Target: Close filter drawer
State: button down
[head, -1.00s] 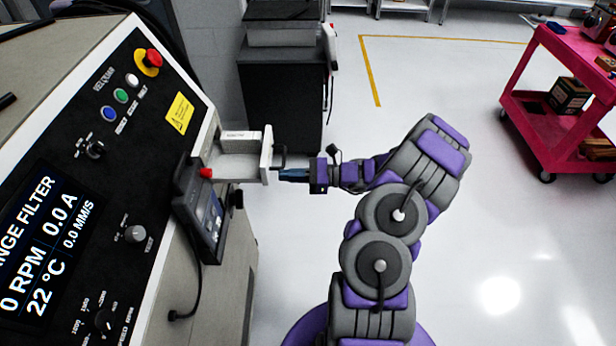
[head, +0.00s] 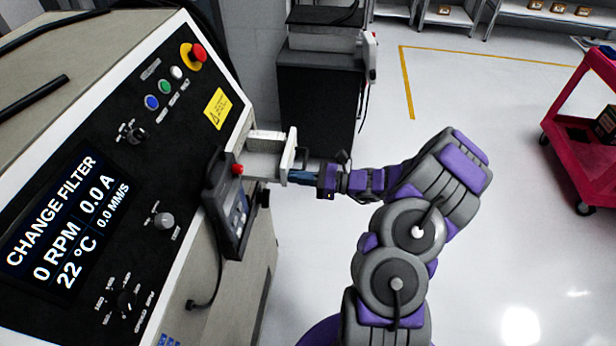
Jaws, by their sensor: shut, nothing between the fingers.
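The filter drawer is a white tray (head: 264,164) standing partly out of the right side of the machine, with its inside visible from above. My gripper (head: 291,175) is shut and empty. Whether the tips touch the panel is hard to tell. The near part of the drawer is partly hidden behind the hanging pendant.
The machine's sloped panel (head: 110,165) has a screen reading "CHANGE FILTER", knobs, buttons and a red emergency stop (head: 196,53). A dark pendant (head: 228,205) with a red button hangs close by the drawer. A dark cabinet (head: 318,105) stands behind. A pink cart (head: 575,130) is at right. Floor between is clear.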

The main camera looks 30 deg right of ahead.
aim_at(253, 179)
jog(key=x, duration=1.3)
jog(key=shift+w+a, duration=0.1)
jog(key=shift+a, duration=0.1)
jog(key=shift+d+r, duration=0.1)
jog(key=shift+r, duration=0.05)
